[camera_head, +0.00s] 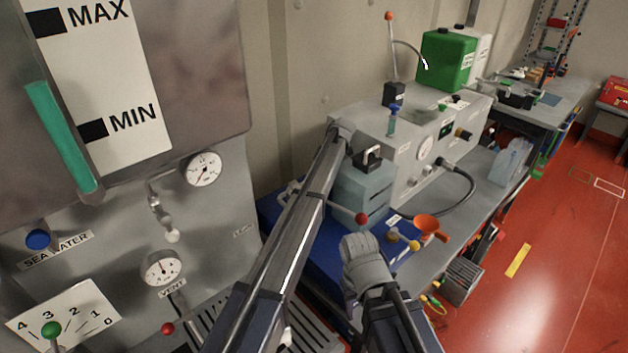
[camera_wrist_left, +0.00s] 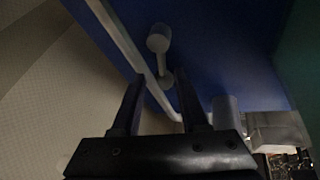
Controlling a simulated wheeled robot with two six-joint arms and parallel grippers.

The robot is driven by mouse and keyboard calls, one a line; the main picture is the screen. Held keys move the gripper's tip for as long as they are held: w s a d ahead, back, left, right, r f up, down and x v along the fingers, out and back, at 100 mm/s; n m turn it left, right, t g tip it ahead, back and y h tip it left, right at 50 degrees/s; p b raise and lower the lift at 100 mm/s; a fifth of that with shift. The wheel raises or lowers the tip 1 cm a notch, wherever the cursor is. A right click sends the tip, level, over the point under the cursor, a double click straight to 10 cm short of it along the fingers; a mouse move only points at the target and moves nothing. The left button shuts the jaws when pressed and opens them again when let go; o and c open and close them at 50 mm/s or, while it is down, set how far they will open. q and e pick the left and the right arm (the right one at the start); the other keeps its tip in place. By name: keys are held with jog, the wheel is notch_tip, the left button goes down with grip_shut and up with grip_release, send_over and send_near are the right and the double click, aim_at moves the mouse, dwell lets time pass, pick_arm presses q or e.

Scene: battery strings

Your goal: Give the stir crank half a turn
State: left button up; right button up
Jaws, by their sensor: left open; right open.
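In the left wrist view, a pale grey knob on a short stem (camera_wrist_left: 158,38), which looks like the stir crank's handle, stands against a blue surface. My left gripper (camera_wrist_left: 158,80) is open, with its two dark fingers on either side of the lower stem; I cannot tell whether they touch it. In the head view a pale bent handle (camera_head: 287,194), perhaps the same crank, shows left of the grey-green block. My left arm hides the left gripper there. My right gripper (camera_head: 386,302) is low in the head view, with no object seen in it; its fingertips are hard to make out.
The grey-green block (camera_head: 362,190) has a red-ball lever (camera_head: 361,218) and stands by a blue surface (camera_head: 330,262). An orange funnel (camera_head: 430,227) lies to its right. A gauge panel (camera_head: 205,235) closes off the left. The red floor (camera_head: 560,290) is open at right.

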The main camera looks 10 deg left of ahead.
pick_arm(q)
notch_tip(320, 180, up, 8)
jog(key=p, duration=0.7)
